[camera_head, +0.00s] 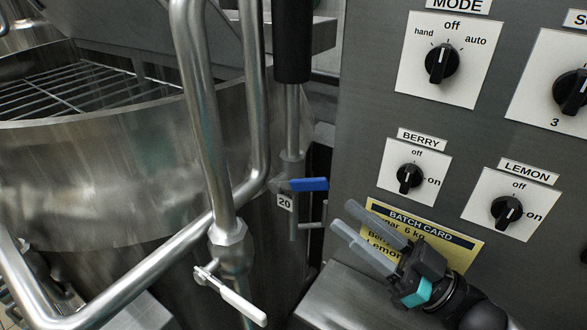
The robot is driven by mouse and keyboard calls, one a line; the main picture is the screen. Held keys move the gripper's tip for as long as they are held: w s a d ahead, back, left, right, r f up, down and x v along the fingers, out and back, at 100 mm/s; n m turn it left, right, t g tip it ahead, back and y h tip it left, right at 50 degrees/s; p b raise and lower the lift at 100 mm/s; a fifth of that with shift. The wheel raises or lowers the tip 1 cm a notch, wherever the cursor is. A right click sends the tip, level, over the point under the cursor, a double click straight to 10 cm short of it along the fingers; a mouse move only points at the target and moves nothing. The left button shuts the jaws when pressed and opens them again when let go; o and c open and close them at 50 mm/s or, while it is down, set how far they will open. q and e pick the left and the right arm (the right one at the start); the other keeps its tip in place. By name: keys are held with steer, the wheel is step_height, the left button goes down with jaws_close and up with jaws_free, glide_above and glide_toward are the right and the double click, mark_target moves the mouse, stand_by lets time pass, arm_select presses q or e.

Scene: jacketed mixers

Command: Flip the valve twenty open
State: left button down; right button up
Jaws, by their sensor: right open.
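Valve twenty (292,189) is on a thin vertical pipe left of the grey panel, marked by a white tag reading 20 (284,202). Its blue lever (309,184) lies about level and points right, crosswise to the pipe. My right gripper (343,217) is at lower right of the valve, in front of the panel. Its two pale fingers point up and left toward the lever, are apart and hold nothing. A gap shows between fingertips and lever in the picture; the depth between them is hard to tell. My left gripper is not in view.
A steel mixer (100,160) with a grid top fills the left. A thick bent pipe (200,100) stands in front, with a white-lever valve (240,303) below. The panel carries black knobs, including mode (442,63), and a yellow batch card (455,245) partly behind my gripper.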

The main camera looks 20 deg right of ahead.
mark_target(300, 179)
steer(key=p+x, duration=0.1)
steer(key=x, duration=1)
steer(key=shift+w+a+r, duration=0.1)
steer(key=shift+w+a, duration=0.1)
steer(key=shift+w, duration=0.1)
steer(key=shift+c, duration=0.2)
jaws_close()
stand_by(1.0)
